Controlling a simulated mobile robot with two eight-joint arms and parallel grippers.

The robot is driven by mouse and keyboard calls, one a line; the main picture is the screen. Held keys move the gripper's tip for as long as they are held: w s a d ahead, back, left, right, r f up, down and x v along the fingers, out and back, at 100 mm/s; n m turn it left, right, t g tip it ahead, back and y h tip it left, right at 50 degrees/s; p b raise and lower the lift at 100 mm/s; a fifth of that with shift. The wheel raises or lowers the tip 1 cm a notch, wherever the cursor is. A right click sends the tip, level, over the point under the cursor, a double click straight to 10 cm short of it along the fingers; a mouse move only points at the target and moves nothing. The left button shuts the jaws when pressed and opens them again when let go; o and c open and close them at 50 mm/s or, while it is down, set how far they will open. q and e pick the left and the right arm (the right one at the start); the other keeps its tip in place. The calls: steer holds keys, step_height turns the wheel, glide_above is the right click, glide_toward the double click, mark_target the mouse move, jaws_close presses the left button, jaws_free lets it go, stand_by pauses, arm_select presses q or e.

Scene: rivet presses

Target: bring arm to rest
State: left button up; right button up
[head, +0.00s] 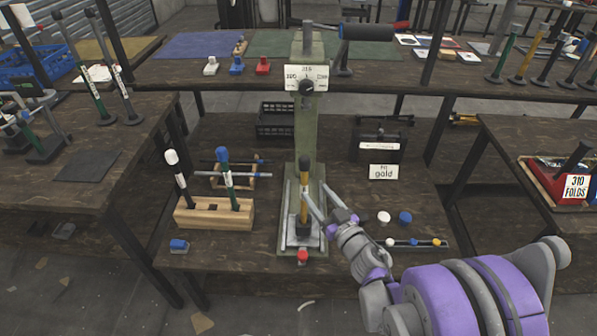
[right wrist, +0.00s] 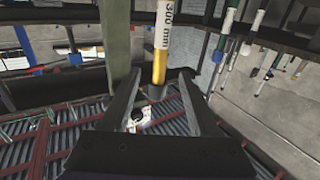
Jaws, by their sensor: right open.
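My right gripper (head: 313,205) reaches in from the lower right to the front of the green rivet press (head: 326,60). Its jaws are open in the right wrist view (right wrist: 158,78). A rod with a yellow band and a dark end (head: 304,207) stands upright at the press. In the right wrist view the rod (right wrist: 161,50), marked 300 mm, shows between the two fingers, with gaps at both sides. I cannot tell how deep between the fingers it sits. My left gripper is out of view.
A wooden block (head: 215,216) with upright tools stands left of the press. A black box (head: 379,147) with a "gold" card and several coloured caps (head: 405,217) are to its right. Side tables flank it; a rear shelf (head: 380,74) runs behind.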

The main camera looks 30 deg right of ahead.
steer(key=s+a+f+g, duration=0.4)
steer(key=s+a+g, duration=0.3)
steer(key=s, duration=0.4)
steer(key=s+a+f+g, duration=0.4)
steer(key=s+a+g, duration=0.3)
steer(key=s, duration=0.5)
arm_select(q)
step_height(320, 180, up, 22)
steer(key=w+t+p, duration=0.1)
steer(key=p, duration=1.8)
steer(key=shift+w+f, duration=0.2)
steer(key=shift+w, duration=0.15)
arm_select(e)
step_height(320, 180, up, 21)
steer(key=w+t, duration=0.1)
steer(key=shift+w+a+r, duration=0.2)
steer(key=shift+w+a, duration=0.2)
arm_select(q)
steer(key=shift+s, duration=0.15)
arm_select(e)
steer(key=shift+s, duration=0.15)
